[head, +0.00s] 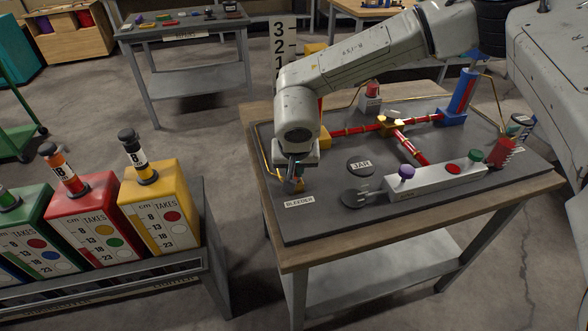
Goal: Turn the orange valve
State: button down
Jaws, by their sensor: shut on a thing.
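My gripper (292,184) points down at the left front of the grey board (345,212), just behind the BLEEDER label (299,201). It is shut on a small part there, of which only a little orange shows between and beside the fingers; I take it to be the orange valve. The fingers and wrist hide most of it, so its angle cannot be told. A thin brass pipe (267,165) runs down to the left of the gripper.
On the board are red pipes (352,131) with a brass joint (390,125), a blue cylinder (462,95), a JAR disc (361,166) and a grey block with a purple knob (406,172). Coloured boxes (160,208) stand left, with bare floor between.

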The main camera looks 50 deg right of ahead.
jog(key=shift+n, duration=0.6)
jog(key=c, duration=1.2)
grip_release()
jog(key=shift+o, duration=0.2)
jog(key=v, duration=1.1)
jog(key=shift+d+b, duration=0.2)
jog(key=shift+b, duration=0.1)
jog(key=shift+s+f, duration=0.1)
